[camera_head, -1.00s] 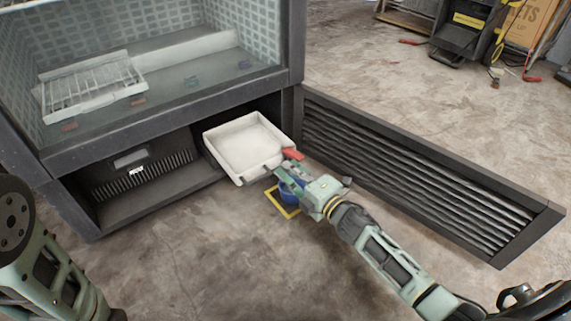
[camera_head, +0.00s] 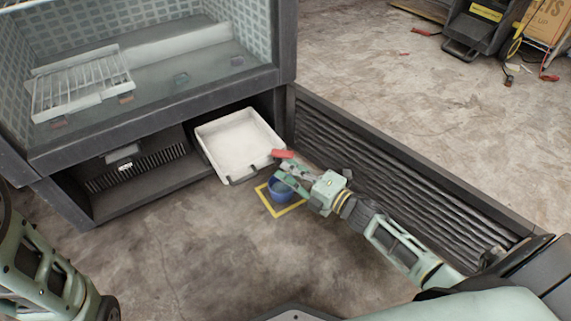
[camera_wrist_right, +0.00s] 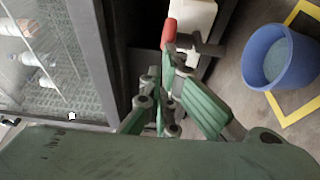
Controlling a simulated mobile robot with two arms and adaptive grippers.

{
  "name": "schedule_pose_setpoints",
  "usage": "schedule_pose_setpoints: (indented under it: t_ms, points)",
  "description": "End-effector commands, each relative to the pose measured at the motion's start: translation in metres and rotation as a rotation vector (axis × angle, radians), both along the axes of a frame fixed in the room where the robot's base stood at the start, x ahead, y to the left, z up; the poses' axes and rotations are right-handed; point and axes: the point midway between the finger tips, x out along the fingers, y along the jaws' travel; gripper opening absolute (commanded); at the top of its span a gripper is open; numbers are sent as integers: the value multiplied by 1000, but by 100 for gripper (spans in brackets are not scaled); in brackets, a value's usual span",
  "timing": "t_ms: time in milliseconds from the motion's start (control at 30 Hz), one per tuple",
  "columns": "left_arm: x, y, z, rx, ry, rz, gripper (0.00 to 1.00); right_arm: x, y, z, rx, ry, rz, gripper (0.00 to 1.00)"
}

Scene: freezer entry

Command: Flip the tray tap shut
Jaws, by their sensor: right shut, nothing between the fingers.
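The white tray (camera_head: 203,139) sits half out of the low bay under the glass cabinet; a piece of it shows in the right wrist view (camera_wrist_right: 193,14). Its red tap handle (camera_head: 283,154) is at the tray's front right corner. In the right wrist view the red handle (camera_wrist_right: 168,34) points up the picture, just beyond my fingertips. My right gripper (camera_head: 284,174) is shut and empty, right at the tap; I cannot tell whether it touches the handle.
A blue bucket (camera_wrist_right: 282,60) stands on the floor inside a yellow square (camera_wrist_right: 299,112), below the tap. A dark louvred panel (camera_head: 400,170) lies to the right of my gripper. The glass cabinet (camera_head: 150,100) is above the bay. Open floor lies in front.

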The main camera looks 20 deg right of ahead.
Motion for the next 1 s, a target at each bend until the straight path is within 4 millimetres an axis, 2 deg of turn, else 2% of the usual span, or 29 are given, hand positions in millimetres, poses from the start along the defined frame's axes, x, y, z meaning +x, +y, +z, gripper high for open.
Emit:
schedule_pose_setpoints:
  t_ms: [100,500,1000]
  points:
    - [0,0,7,0,-1,0,0,1,-9,2,0,1,-3,0]
    - [0,0,13,-1,-1,1,0,7,-30,1,0,-1,-3,0]
    - [0,1,13,-1,-1,1,0,8,-32,0,0,0,-2,0]
